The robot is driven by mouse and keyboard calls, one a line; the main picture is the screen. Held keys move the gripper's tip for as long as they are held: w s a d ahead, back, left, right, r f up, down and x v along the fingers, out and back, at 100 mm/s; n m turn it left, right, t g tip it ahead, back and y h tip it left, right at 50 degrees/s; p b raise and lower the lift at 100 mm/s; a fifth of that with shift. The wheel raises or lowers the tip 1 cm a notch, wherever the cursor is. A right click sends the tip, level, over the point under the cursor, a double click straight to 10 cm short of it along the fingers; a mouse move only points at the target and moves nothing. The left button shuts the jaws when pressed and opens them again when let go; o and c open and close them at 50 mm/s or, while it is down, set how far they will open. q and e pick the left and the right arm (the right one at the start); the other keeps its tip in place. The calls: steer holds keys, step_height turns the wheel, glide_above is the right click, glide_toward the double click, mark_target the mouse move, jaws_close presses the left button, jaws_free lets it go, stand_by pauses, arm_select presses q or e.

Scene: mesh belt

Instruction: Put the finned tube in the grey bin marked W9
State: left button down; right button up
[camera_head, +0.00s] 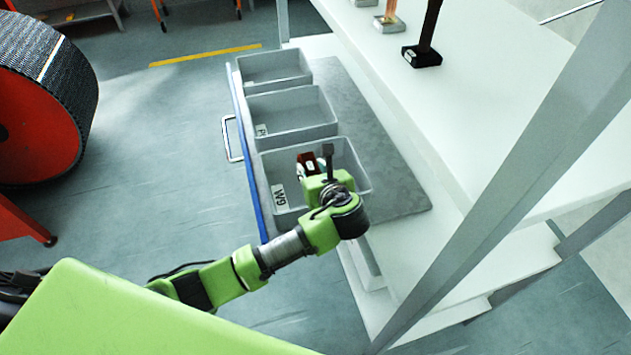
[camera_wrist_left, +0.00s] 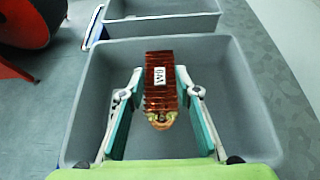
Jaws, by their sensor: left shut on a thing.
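The finned tube (camera_head: 307,160) is a copper-red block of fins with a white label. In the left wrist view the finned tube (camera_wrist_left: 160,82) sits between the two finger pads, with a rounded copper end toward me. My left gripper (camera_head: 316,168) is shut on it and holds it over the open grey bin marked W9 (camera_head: 279,196). The bin's walls (camera_wrist_left: 84,105) surround the gripper in the left wrist view, and its visible floor is bare. I cannot tell how far the tube is above the floor. My right gripper is not in view.
Two more grey bins, a middle one (camera_head: 292,132) and a far one (camera_head: 272,68), stand in a row beyond. A white shelf (camera_head: 480,110) on the right holds a dark upright piece on a black base (camera_head: 422,56). A grey post (camera_head: 500,210) stands at right.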

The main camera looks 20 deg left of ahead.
arm_select(q)
steer(key=shift+s+d+f, duration=0.1)
steer(key=shift+d+f, duration=0.15)
steer(key=shift+d, duration=0.05)
steer(key=f, duration=0.3)
steer(key=shift+s+d+f, duration=0.1)
steer(key=shift+d+f, duration=0.1)
steer(key=shift+f, duration=0.1)
steer(key=c, duration=1.5)
jaws_free()
steer(key=shift+f, duration=0.1)
steer(key=v, duration=1.2)
steer(key=shift+p, duration=0.3)
